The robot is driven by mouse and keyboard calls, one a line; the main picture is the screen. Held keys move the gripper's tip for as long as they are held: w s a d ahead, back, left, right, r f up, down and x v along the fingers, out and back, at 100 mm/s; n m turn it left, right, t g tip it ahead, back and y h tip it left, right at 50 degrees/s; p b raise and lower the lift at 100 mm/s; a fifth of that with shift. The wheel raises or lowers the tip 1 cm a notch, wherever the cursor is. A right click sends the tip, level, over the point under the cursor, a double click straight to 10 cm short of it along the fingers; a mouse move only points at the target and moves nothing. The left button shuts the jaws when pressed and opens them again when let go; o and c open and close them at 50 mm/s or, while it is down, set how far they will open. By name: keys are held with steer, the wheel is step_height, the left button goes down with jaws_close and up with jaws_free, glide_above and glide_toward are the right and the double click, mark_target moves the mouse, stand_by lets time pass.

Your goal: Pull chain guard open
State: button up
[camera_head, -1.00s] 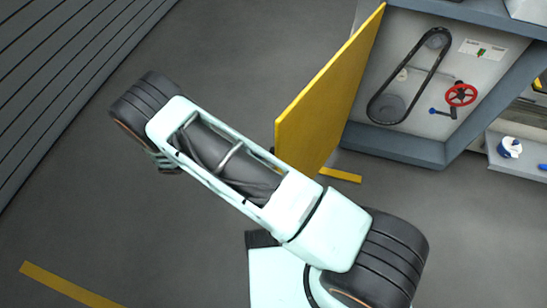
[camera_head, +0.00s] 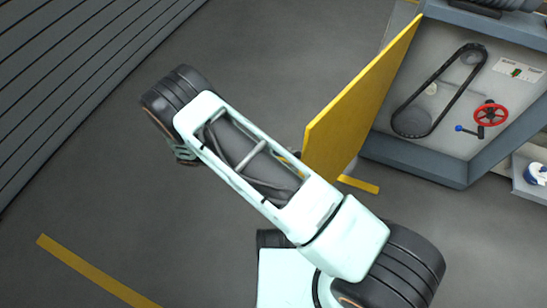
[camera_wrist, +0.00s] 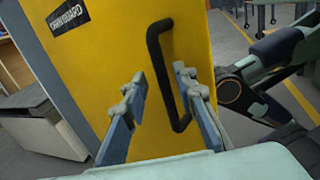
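The yellow chain guard (camera_head: 355,105) stands swung out from the machine in the head view, with the chain (camera_head: 447,85) and its wheels exposed behind it. In the wrist view the guard (camera_wrist: 105,60) fills the middle, with a black bar handle (camera_wrist: 154,52) and a dark label. My gripper (camera_wrist: 160,88) is open in the wrist view. Its two blue-grey fingers lie on either side of the handle's lower part, with visible gaps; I cannot tell how deep the handle sits between them. In the head view the handle and the gripper's grip area are hidden.
A red handwheel (camera_head: 490,115) and a blue-knobbed lever (camera_head: 468,130) sit on the machine's face. A shelf with a blue and white roll (camera_head: 536,174) is at right. Grey floor (camera_head: 270,50) is open left of the guard, up to a slatted surface (camera_head: 75,70).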

steer(key=a, duration=1.1)
steer(key=shift+w+a, duration=0.2)
steer(key=shift+w, duration=0.2)
steer(key=shift+d, duration=0.1)
stand_by(0.3)
